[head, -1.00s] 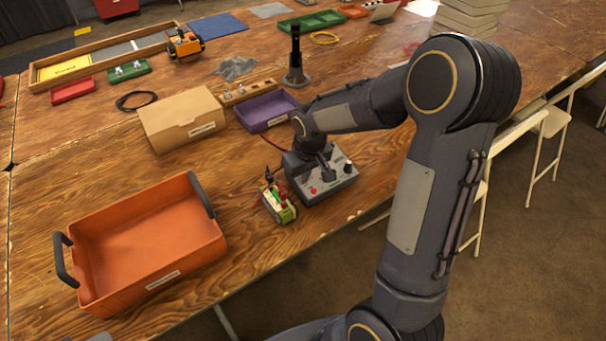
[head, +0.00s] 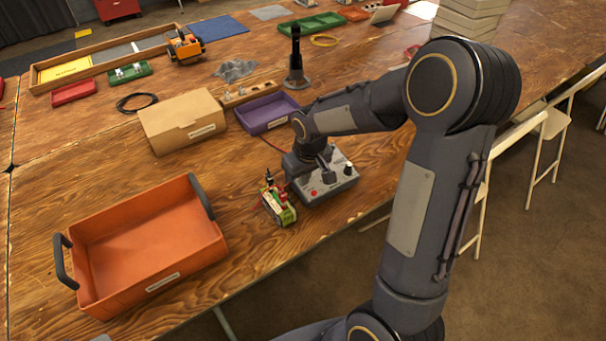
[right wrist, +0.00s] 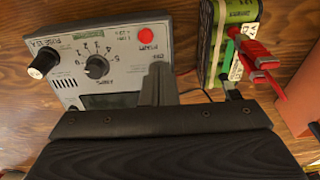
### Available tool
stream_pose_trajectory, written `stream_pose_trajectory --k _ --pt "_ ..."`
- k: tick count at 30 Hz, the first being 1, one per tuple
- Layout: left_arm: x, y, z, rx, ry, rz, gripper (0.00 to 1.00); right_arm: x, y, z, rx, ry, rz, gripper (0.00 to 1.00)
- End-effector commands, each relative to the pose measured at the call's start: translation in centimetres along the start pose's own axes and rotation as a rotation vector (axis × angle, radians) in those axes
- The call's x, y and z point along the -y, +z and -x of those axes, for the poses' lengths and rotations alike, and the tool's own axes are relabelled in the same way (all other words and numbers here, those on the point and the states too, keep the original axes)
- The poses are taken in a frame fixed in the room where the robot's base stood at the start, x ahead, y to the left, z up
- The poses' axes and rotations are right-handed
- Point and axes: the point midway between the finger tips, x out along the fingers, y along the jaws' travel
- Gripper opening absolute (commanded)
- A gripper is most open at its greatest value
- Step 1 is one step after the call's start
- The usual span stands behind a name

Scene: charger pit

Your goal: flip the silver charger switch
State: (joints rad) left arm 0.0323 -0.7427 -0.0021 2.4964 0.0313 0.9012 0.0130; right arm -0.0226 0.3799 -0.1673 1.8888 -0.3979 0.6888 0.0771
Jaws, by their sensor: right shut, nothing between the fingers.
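The grey charger (head: 335,184) sits on the wooden table near its front edge. In the right wrist view its panel (right wrist: 120,48) shows a white-topped knob, a black dial with numbers, a dark display and a red button. My right gripper (right wrist: 157,78) is shut and empty, its fingertips low over the panel beside small lettering, between the dial and the battery side. In the head view the gripper (head: 326,170) is over the charger. I cannot make out the silver switch; the fingers may hide it. Contact cannot be told. My left gripper is not in view.
A green battery pack (head: 282,207) with red and black clips stands just left of the charger. An orange tray (head: 150,282) is at the front left. A cardboard box (head: 180,122) and a purple tray (head: 266,114) are behind. Bare table lies between the orange tray and box.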

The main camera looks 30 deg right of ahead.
Motion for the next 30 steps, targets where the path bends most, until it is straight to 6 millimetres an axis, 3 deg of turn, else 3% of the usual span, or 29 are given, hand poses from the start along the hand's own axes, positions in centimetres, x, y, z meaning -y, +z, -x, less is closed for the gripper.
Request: stream_pose_trajectory --k 1,11,30 --pt "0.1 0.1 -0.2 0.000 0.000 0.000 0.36 0.0 1.3 -1.1 0.040 -0.001 -0.006 0.00" --pt "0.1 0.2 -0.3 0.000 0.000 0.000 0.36 -0.1 1.3 -1.3 0.040 -0.001 -0.007 0.00" --pt "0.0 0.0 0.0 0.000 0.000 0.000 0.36 0.0 -0.7 -1.2 0.024 -0.001 -0.004 0.00"
